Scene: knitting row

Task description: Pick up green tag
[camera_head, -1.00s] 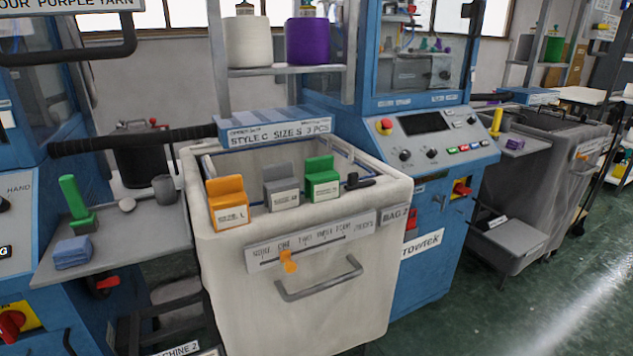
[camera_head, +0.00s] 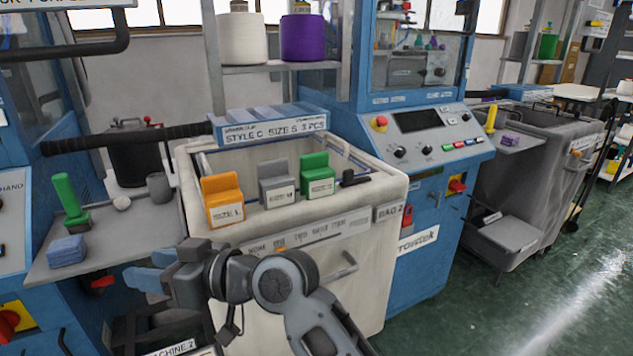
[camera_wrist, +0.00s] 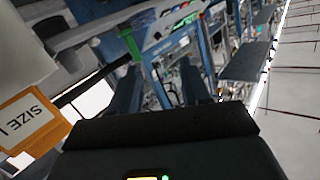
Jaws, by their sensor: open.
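The green tag (camera_head: 317,177) stands on the front part of the open top of the cream bag bin (camera_head: 290,275). It is upright, at the right of a grey tag (camera_head: 277,184) and an orange tag (camera_head: 222,201); each has a white label. My gripper (camera_head: 150,268) is open and empty, in front of the bin's left side and below the tags, pointing left. In the wrist view its two dark fingers (camera_wrist: 160,85) are apart with nothing held between them. The orange tag (camera_wrist: 32,122) shows upside down there at the left; I cannot make out the green tag.
A side tray (camera_head: 120,235) at the left holds a green-handled tool (camera_head: 70,200), a blue stack (camera_head: 66,250) and small grey items. A blue-lidded sign box (camera_head: 268,123) stands behind the bin. A dark roller (camera_head: 355,178) lies right of the green tag.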

